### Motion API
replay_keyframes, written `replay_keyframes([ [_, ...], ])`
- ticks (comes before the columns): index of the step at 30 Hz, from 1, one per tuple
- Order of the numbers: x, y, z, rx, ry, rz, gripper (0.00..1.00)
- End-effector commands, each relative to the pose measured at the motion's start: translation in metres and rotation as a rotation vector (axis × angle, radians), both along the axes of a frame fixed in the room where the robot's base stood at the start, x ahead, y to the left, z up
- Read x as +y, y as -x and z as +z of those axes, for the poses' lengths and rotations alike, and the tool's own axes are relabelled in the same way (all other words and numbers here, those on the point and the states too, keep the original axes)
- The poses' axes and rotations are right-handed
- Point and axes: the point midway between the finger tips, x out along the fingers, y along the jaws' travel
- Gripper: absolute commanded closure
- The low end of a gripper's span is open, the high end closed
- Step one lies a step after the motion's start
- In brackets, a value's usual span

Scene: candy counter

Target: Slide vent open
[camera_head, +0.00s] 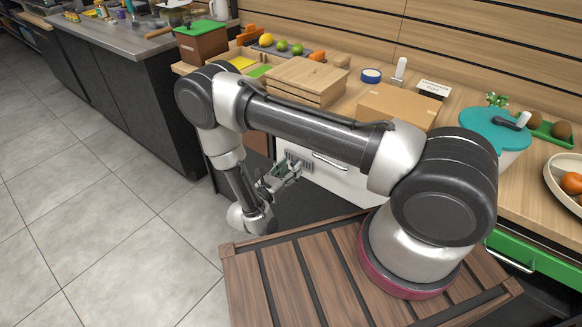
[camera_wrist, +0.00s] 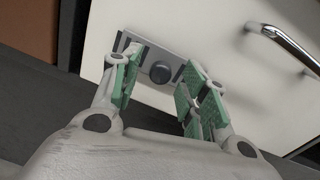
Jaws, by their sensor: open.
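The vent (camera_wrist: 141,52) is a grey metal plate with dark slots on a white front panel. A dark round knob (camera_wrist: 161,72) sits on it. In the wrist view the knob shows between my gripper's two green-padded fingers (camera_wrist: 157,92), which are open. I cannot tell whether a finger touches the knob or the plate. In the head view my gripper (camera_head: 279,178) is in front of the white panel, close to the vent (camera_head: 300,160), which it partly hides.
A chrome bar handle (camera_wrist: 290,47) is on the same white panel, right of the vent; it also shows in the head view (camera_head: 330,162). The counter above holds a wooden box (camera_head: 305,80), a cardboard box (camera_head: 398,105) and a teal-lidded bowl (camera_head: 495,128). Open tiled floor (camera_head: 100,220) lies at left.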

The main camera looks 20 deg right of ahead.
Motion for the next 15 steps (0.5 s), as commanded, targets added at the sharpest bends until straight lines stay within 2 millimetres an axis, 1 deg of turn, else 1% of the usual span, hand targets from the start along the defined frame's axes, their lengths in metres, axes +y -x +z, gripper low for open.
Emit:
replay_keyframes([
  [1,-0.0046,-0.0030,-0.0001,0.000,-0.001,-0.002,0.56],
  [3,-0.0077,-0.0056,0.0000,0.001,-0.001,-0.001,0.56],
  [11,-0.0094,-0.0073,0.0001,0.000,0.000,0.000,0.56],
  [12,-0.0094,-0.0073,0.0001,0.000,0.000,0.000,0.58],
  [14,-0.0093,-0.0073,0.0001,0.000,0.000,0.000,0.69],
  [15,-0.0094,-0.0072,0.0001,0.000,0.000,0.000,0.76],
])
